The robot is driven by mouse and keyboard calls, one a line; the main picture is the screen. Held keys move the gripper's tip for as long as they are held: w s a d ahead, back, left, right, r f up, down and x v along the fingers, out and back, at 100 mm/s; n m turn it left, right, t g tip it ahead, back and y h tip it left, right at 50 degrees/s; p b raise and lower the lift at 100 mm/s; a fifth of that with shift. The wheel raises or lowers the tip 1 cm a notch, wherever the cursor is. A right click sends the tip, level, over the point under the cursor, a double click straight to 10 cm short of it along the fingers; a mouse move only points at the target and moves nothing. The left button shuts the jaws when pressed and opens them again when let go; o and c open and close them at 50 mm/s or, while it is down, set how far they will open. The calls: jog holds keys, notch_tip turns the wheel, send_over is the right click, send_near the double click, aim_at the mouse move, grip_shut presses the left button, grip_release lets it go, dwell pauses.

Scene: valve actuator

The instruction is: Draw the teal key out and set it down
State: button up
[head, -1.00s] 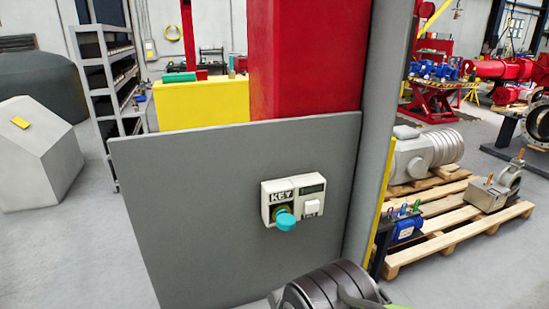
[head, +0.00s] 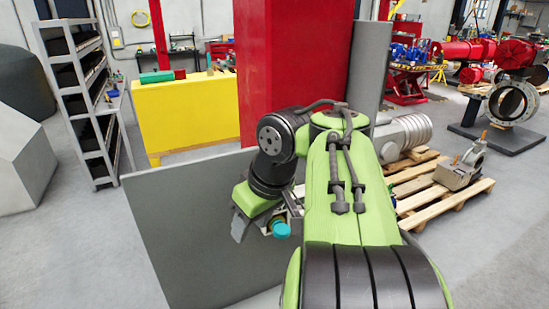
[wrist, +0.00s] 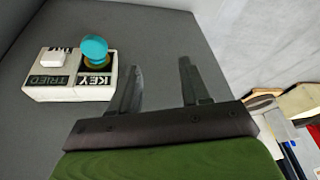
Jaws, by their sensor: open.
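The teal key (wrist: 94,48) sticks out of the white key box (wrist: 42,92), on the side labelled KEY. The box is fixed to a grey panel (head: 190,220). The key also shows in the head view (head: 281,230), just right of my gripper (head: 243,226); my arm hides most of the box there. In the wrist view my gripper (wrist: 161,65) is open and empty. Its two dark fingers are both to the right of the key, with bare panel between them. The key is not between the fingers.
A red column (head: 290,60) rises behind the panel, with a yellow block (head: 185,112) behind it to the left. A wooden pallet (head: 440,200) with parts on it stands at right. The panel's left part and the floor there are clear.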

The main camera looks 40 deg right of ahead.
notch_tip(320, 180, up, 6)
jog(key=p, duration=0.3)
send_over(284, 229)
jog(key=s+a, duration=0.2)
jog(key=s, duration=0.2)
jog(key=s+d, duration=0.3)
jog(key=d, duration=0.1)
jog(key=shift+t, duration=0.3)
jog(key=b+x, duration=0.4)
jog(key=x, duration=0.1)
jog(key=b+x, duration=0.4)
jog(key=x, duration=0.1)
jog(key=b+x, duration=0.4)
jog(key=x, duration=0.1)
jog(key=shift+w+a, duration=0.35)
jog(key=shift+w, duration=0.05)
jog(key=shift+r, duration=0.1)
jog(key=shift+c, duration=0.3)
jog(key=c, duration=0.7)
jog(key=shift+s+a+p, duration=0.2)
jog(key=shift+s, duration=0.55)
jog(key=shift+s+a+p, duration=0.25)
jog(key=shift+s, duration=0.55)
jog(key=shift+s+a+p, duration=0.2)
jog(key=shift+s, duration=0.55)
jog(key=shift+c, duration=0.3)
